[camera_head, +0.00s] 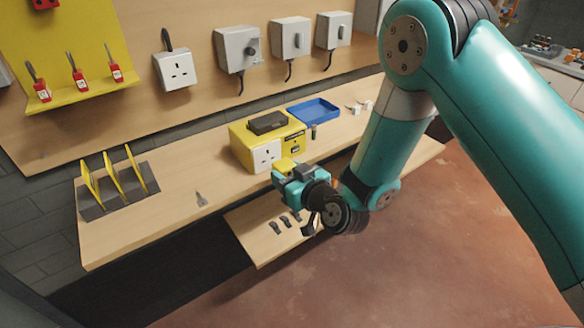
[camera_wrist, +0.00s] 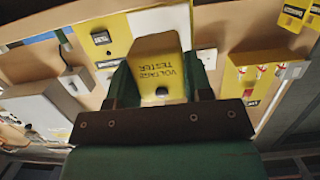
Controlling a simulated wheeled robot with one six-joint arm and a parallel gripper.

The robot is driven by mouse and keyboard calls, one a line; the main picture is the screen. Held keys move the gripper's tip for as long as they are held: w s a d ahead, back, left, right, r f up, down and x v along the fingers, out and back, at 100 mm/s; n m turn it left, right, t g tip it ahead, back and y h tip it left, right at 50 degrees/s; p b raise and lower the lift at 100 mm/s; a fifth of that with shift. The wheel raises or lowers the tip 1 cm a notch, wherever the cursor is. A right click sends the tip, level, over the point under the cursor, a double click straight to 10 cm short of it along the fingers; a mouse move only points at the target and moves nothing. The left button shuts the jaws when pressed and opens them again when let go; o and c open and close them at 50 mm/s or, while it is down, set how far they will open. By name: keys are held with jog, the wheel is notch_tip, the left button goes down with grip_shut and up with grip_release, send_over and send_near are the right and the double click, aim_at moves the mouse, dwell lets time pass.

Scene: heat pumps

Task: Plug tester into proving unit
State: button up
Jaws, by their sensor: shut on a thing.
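The yellow proving unit (camera_head: 262,146) sits on the bench, with a white socket (camera_head: 266,156) at the left of its front and a dark display at the right. My gripper (camera_head: 288,173) is shut on the yellow tester (camera_head: 284,164), held just in front of that socket. In the wrist view the tester (camera_wrist: 158,62) fills the space between the two fingers, its "VOLTAGE TESTER" lettering upside down. The proving unit (camera_wrist: 114,40) shows behind it. The tester hides its own far end and part of the socket, so I cannot tell whether they touch.
A black item (camera_head: 267,123) lies on top of the proving unit, and a blue tray (camera_head: 313,111) sits behind it. A lower shelf (camera_head: 252,229) carries several small dark items. A rack with yellow dividers (camera_head: 112,174) stands at left. Sockets and grey boxes (camera_head: 237,48) line the wall.

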aim_at(280, 166)
jog(key=shift+w+a+r+p, duration=0.15)
jog(key=shift+w+a+p, duration=0.35)
jog(key=shift+p, duration=1.25)
jog(key=shift+w+a+r+p, duration=0.1)
jog(key=shift+w+a+p, duration=0.3)
jog(key=shift+p, duration=1.35)
jog(key=shift+w+d+p, duration=0.1)
jog(key=shift+w+p, duration=0.15)
jog(key=shift+p, duration=0.2)
jog(key=shift+w+p, duration=0.25)
jog(key=shift+p, duration=0.85)
jog(key=shift+w+a+f+p, duration=0.1)
jog(key=shift+a+f+p, duration=0.15)
jog(key=shift+p, duration=0.2)
jog(key=shift+w+a+p, duration=0.35)
jog(key=shift+w+p, duration=0.2)
jog(key=shift+p, duration=0.1)
jog(key=o, duration=0.8)
jog(key=shift+w, duration=0.1)
jog(key=shift+f, duration=0.1)
jog(key=b, duration=0.2)
jog(key=shift+s+d+f+b, duration=0.15)
jog(key=shift+s+f+b, duration=0.05)
jog(key=shift+s+b, duration=0.15)
